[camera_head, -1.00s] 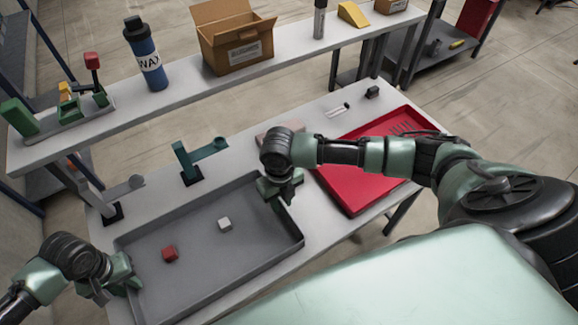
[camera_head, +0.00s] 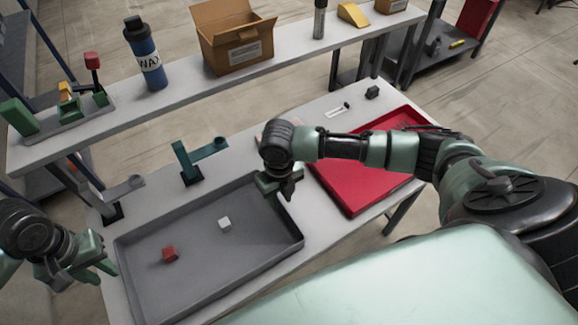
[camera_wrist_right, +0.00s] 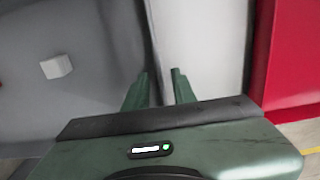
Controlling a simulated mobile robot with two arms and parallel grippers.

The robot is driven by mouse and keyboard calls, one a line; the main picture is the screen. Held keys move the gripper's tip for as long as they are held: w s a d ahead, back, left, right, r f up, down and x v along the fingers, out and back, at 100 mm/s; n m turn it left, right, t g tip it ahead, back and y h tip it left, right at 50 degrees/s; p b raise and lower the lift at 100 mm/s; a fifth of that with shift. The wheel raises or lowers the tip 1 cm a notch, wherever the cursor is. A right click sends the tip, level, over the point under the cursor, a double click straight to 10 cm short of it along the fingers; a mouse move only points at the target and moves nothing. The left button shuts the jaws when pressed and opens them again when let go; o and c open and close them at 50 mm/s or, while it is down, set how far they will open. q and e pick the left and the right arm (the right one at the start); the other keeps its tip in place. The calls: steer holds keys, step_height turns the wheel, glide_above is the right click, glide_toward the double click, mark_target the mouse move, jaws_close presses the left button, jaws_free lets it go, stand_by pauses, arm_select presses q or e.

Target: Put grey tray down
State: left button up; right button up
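The grey tray (camera_head: 285,256) lies flat on the white table. It holds a red cube (camera_head: 170,254) on the left and a white cube (camera_head: 225,224) near the middle; the white cube also shows in the right wrist view (camera_wrist_right: 56,67). My left gripper (camera_head: 104,272) is open, just off the tray's left side and apart from it. My right gripper (camera_head: 275,194) is at the tray's right wall. In the right wrist view its fingers (camera_wrist_right: 158,82) stand apart, with the wall between them and a gap showing. Its fingertips are partly hidden in the head view.
A red tray (camera_head: 352,196) lies to the right of the grey one. A green stand (camera_head: 188,166) stands behind the grey tray. A raised shelf (camera_head: 190,98) behind carries a blue wax bottle (camera_head: 148,60) and a cardboard box (camera_head: 234,42).

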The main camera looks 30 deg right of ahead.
step_height(320, 180, up, 10)
stand_by(0.3)
steer(key=shift+f, duration=0.15)
stand_by(0.3)
